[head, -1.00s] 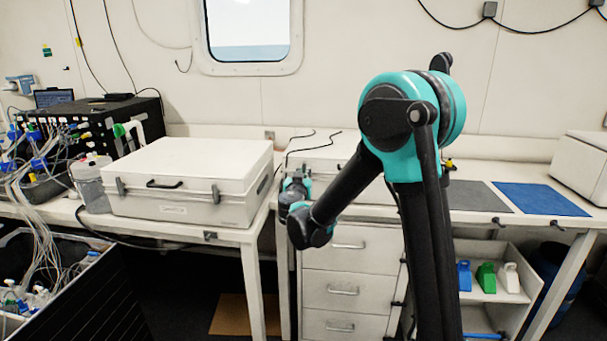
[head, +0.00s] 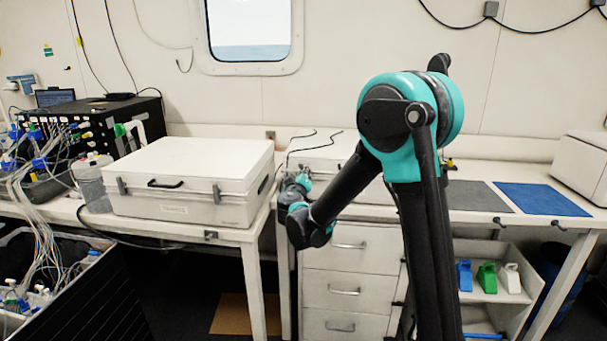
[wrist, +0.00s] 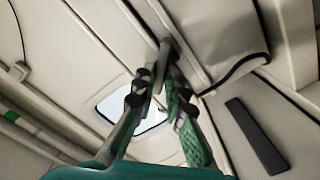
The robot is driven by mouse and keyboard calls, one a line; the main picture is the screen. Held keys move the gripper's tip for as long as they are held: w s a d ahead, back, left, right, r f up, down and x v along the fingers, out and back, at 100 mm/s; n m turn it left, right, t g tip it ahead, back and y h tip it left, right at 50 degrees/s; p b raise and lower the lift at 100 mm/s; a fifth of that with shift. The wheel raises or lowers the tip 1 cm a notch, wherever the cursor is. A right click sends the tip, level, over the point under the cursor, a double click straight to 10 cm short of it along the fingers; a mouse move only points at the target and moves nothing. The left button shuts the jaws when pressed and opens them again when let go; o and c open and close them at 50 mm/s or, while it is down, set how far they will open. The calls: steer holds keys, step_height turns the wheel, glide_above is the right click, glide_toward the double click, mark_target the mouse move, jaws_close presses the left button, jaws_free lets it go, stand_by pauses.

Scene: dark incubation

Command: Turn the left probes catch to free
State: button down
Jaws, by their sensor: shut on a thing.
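In the wrist view my gripper (wrist: 160,85) has its fingertips closed together around a small dark catch (wrist: 168,47) on the edge of a pale case (wrist: 215,35). The fingertips hide part of the catch, so its exact angle cannot be told. In the head view my gripper (head: 301,183) is at the front left of a white case (head: 325,163) on the drawer bench. My arm hides much of that case, and the catch cannot be made out there. No label naming the probes is readable.
A larger white case (head: 183,180) with two grey front latches and a black handle stands close to the left of my gripper. Cables (head: 300,142) lie behind. A grey mat (head: 482,196) and a blue mat (head: 541,199) lie to the right.

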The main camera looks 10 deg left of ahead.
steer(key=shift+a+f+n, duration=0.1)
steer(key=shift+f+n, duration=0.05)
steer(key=shift+n, duration=2.3)
steer(key=shift+a+f+n, duration=0.1)
steer(key=shift+n, duration=2.35)
steer(key=c, duration=1.6)
jaws_free()
steer(key=shift+o, duration=0.2)
steer(key=s, duration=1.2)
steer(key=shift+a, duration=0.15)
